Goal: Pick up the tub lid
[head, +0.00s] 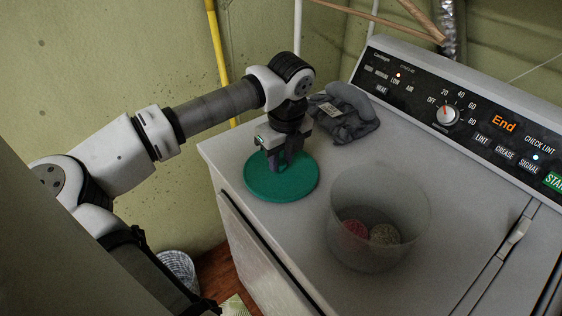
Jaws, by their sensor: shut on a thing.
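The tub lid (297,186) is a round green disc with a raised rim, at the left part of the dryer top. My gripper (279,165) points down over the lid's upper left part and is shut on it. The fingertips and the exact grip are partly hidden by the gripper body. I cannot tell whether the lid rests on the dryer or is slightly raised. The translucent tub (378,189) stands open to the right of the lid, with a red ball (355,229) and a beige ball (384,235) inside.
The dryer (300,237) has a control panel (445,112) along its back. A grey cloth bundle (345,112) with a label lies behind the lid. A yellow pipe (217,50) runs down the wall. A wire basket (178,270) stands on the floor at the left.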

